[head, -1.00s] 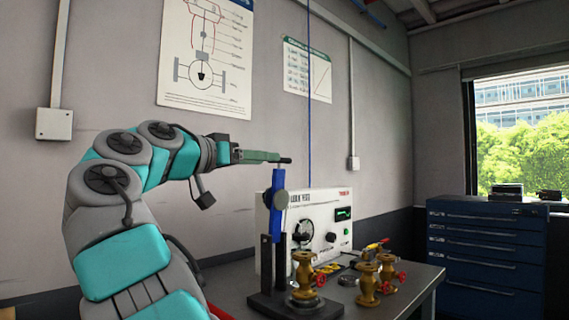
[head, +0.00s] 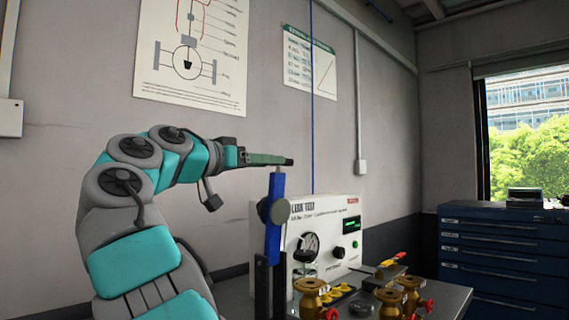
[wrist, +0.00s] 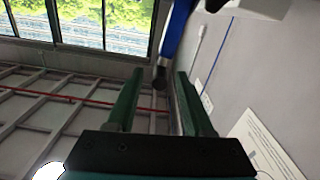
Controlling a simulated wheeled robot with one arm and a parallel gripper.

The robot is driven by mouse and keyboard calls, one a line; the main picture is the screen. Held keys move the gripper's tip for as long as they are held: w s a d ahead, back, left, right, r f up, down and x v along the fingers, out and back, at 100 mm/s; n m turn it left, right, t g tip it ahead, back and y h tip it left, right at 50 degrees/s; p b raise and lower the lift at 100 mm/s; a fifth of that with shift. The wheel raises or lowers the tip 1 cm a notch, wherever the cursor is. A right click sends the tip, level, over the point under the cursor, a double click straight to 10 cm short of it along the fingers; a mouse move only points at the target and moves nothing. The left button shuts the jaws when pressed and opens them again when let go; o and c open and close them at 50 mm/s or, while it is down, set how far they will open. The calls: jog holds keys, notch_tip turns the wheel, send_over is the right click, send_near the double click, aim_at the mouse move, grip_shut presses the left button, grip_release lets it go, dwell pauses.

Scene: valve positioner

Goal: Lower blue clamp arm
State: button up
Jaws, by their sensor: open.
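The blue clamp arm (head: 275,218) stands nearly upright on its dark post (head: 264,285) in the head view. Its narrow grey top reaches up to my gripper (head: 288,161), which lies level with it and comes from the left. In the wrist view the blue arm (wrist: 177,32) comes down from the top edge. Its black end (wrist: 160,78) appears between the tips of my open green fingers (wrist: 159,72). I cannot tell whether a finger touches it. A brass valve (head: 310,299) sits at the clamp's foot, partly cut off by the frame edge.
A white test unit (head: 335,235) with a gauge stands just behind the clamp. More brass valves with red handwheels (head: 412,292) stand on the bench (head: 455,298) to the right. A blue drawer cabinet (head: 495,250) is beyond. The wall is close behind my arm.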

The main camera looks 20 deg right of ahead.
jog(key=x, duration=0.6)
jog(key=shift+p, duration=0.3)
grip_shut()
dwell(1.0)
